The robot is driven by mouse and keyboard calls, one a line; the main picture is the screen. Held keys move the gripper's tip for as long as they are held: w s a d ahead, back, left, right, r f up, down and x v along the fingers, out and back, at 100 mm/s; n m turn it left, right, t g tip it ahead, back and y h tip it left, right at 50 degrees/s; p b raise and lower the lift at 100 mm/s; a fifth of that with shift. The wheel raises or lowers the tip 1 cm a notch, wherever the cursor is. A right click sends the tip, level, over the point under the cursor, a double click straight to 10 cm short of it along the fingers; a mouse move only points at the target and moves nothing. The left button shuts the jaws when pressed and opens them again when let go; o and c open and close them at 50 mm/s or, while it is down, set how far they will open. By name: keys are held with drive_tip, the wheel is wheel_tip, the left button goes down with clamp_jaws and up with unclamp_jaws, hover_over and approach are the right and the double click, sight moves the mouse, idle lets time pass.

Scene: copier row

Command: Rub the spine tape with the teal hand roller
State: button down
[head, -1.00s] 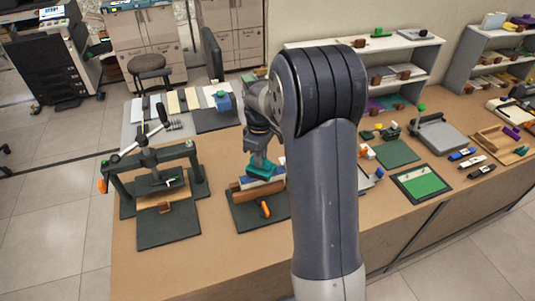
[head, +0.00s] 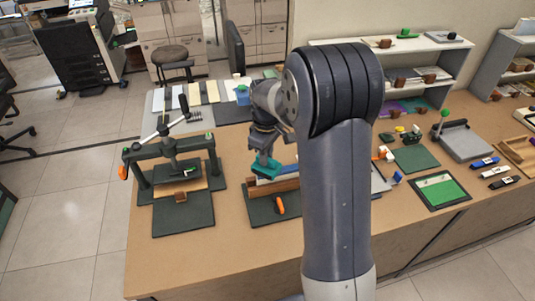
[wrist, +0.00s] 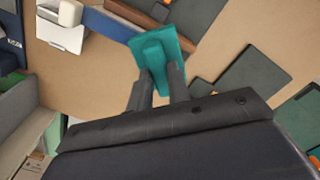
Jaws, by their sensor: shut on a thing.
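My gripper (head: 262,156) is shut on the teal hand roller (head: 262,169), with its fingers on either side of the grip. The roller hangs just above or against the left part of a wooden holder (head: 278,187) on a dark green board; contact cannot be told. In the wrist view the roller (wrist: 170,48) is large between the two dark fingertips (wrist: 160,84). A white and blue piece (head: 284,172) lies along the holder, partly behind the roller and my arm. I cannot make out the spine tape for certain.
A dark press (head: 172,165) with a handle stands on its board to the left. An orange-handled tool (head: 279,205) lies at the front of the holder. A green board (head: 415,158) and a green-topped tray (head: 440,190) are to the right. The front table strip is clear.

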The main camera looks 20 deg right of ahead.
drive_tip(key=shift+r+p, duration=1.95)
drive_tip(key=shift+r, duration=0.95)
wheel_tip(320, 180, up, 3)
drive_tip(key=shift+p, duration=1.15)
drive_tip(key=shift+s, duration=0.15)
